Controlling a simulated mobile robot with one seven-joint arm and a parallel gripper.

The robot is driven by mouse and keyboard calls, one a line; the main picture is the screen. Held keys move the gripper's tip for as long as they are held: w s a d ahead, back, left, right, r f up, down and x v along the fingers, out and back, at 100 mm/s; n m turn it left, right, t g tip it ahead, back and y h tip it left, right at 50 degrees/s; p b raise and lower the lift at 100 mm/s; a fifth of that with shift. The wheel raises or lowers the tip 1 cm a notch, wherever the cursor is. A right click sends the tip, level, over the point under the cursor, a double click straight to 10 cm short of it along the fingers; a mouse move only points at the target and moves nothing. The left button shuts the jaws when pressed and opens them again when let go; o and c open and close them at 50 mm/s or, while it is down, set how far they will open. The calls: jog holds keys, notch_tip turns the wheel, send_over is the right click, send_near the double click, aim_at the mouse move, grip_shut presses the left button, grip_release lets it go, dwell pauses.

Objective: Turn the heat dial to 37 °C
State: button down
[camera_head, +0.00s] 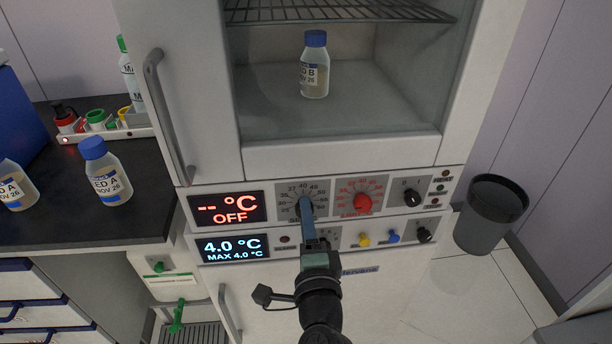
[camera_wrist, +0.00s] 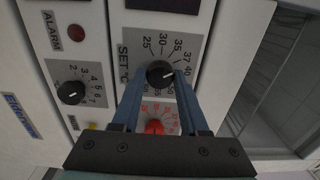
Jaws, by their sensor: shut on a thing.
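The heat dial (camera_wrist: 160,72) is a black knob on a grey scale plate in the wrist view, with marks from 25 upward, 37 and 40 among them. A small pale line on it points to the upper right, roughly toward the 37 to 40 marks; the exact reading is unclear. My gripper (camera_wrist: 158,82) has its blue fingers on both sides of the knob and is shut on it. In the head view my gripper (camera_head: 306,208) reaches the dial plate (camera_head: 284,190) and covers most of the knob.
The upper display (camera_head: 228,208) reads "-- °C OFF"; the lower display (camera_head: 233,247) reads 4.0 °C. A red dial (camera_head: 362,202) and a black switch (camera_head: 411,197) sit right of the heat dial. The cabinet door handle (camera_head: 166,115) stands out at left. Bottle B (camera_head: 315,75) stands inside.

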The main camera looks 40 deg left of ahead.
jog(key=shift+c, duration=2.1)
grip_release()
jog(key=b+v, duration=0.1)
jog(key=v, duration=1.2)
jog(key=shift+b, duration=0.3)
